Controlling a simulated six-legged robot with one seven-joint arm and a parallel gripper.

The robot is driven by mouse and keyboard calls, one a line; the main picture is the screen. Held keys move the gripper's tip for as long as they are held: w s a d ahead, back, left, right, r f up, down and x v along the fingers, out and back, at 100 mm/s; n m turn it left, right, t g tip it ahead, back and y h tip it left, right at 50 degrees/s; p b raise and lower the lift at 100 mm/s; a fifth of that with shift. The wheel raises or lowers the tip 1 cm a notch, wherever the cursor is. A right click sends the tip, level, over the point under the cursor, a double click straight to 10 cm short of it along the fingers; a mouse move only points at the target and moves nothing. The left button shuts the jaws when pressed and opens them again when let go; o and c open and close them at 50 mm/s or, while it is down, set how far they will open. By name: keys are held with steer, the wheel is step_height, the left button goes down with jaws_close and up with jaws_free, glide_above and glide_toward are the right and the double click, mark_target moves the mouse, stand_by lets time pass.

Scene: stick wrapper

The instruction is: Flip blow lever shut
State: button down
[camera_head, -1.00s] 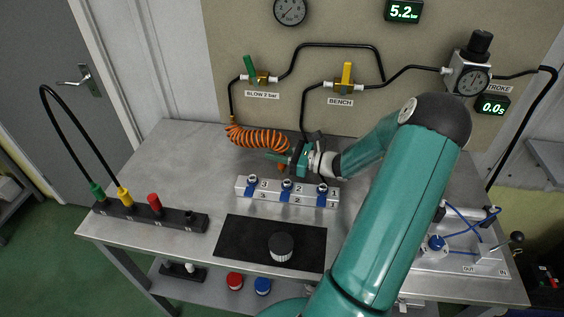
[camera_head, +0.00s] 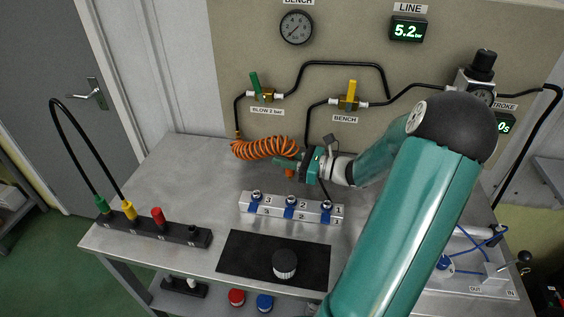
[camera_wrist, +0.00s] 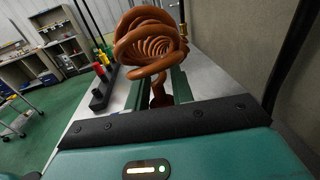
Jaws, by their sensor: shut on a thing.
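The blow lever (camera_head: 255,82) is the green handle on the brass valve (camera_head: 266,95) above the "BLOW 2 bar" label. It stands nearly upright, tilted slightly left, across the pipe line. My gripper (camera_head: 280,162) is over the bench, below and right of this valve and apart from the lever. In the wrist view my gripper (camera_wrist: 160,86) has its green fingers closed on an orange piece (camera_wrist: 158,92) at the end of the coiled orange hose (camera_head: 262,148). The coil also fills the space beyond the fingers in the wrist view (camera_wrist: 150,42). The lever does not show there.
A yellow bench lever (camera_head: 351,90) stands upright on the neighbouring valve. A black rail (camera_head: 180,233) with coloured plugs is at left. Bench is clear between rail and block.

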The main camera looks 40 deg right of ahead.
steer(key=s+a+r, duration=0.4)
steer(key=s+r, duration=0.2)
steer(key=s, duration=0.3)
steer(key=shift+s+a, duration=0.3)
steer(key=shift+s, duration=0.05)
